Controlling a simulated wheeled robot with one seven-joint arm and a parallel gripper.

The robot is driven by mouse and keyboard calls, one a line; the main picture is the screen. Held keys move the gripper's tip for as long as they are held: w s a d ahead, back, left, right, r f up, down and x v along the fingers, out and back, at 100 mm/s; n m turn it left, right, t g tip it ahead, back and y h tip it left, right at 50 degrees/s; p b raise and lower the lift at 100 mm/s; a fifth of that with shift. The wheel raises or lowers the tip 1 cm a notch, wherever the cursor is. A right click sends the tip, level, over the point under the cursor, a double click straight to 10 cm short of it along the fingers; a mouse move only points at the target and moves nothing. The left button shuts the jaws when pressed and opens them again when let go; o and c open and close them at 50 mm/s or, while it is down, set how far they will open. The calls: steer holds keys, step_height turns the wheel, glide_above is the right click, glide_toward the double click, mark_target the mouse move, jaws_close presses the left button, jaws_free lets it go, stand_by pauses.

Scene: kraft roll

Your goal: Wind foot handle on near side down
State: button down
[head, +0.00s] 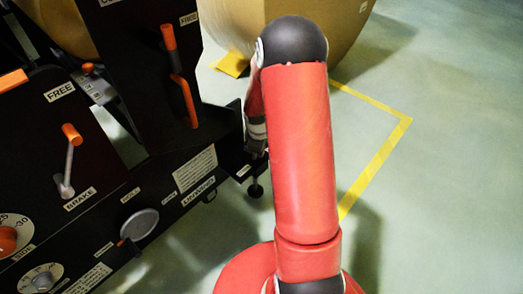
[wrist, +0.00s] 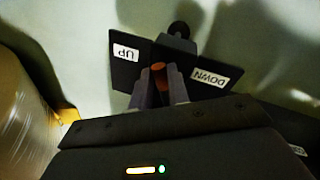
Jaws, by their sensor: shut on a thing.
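The foot handle's orange-brown grip (wrist: 159,70) shows between the fingers of my gripper (wrist: 164,82) in the wrist view. The gripper is shut on it. Behind it is a black plate with a white UP label (wrist: 127,53) at left and a DOWN label (wrist: 210,77) at right, both upside down in this view. In the head view the black foot (head: 256,190) hangs at the machine's lower right corner, near the floor; whether it touches cannot be told. My arm's red link hides most of the gripper and handle there.
The black machine panel with BRAKE lever (head: 69,160), round grey wheel (head: 139,224) and dials stands at left. A large kraft roll (head: 225,25) is behind my arm, with a yellow wedge (head: 232,64) beside it. Yellow floor tape (head: 385,150) and open floor lie at right.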

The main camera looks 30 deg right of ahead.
steer(key=m, duration=0.2)
steer(key=a+m+b, duration=0.1)
steer(key=shift+s+m+g, duration=0.15)
steer(key=shift+m+g, duration=0.15)
steer(key=shift+m, duration=0.1)
steer(key=m, duration=0.1)
steer(key=m+b, duration=0.1)
steer(key=shift+a+m+h, duration=0.3)
steer(key=m, duration=0.1)
steer(key=m+g, duration=0.1)
steer(key=m, duration=0.1)
steer(key=shift+a+m, duration=0.3)
steer(key=shift+a, duration=0.1)
steer(key=shift+a+m+g, duration=0.2)
steer(key=shift+m, duration=0.75)
steer(key=shift+a+m+g, duration=0.15)
steer(key=shift+m+g, duration=0.05)
steer(key=shift+m, duration=0.75)
steer(key=c, duration=1.3)
jaws_free()
steer(key=shift+c, duration=0.2)
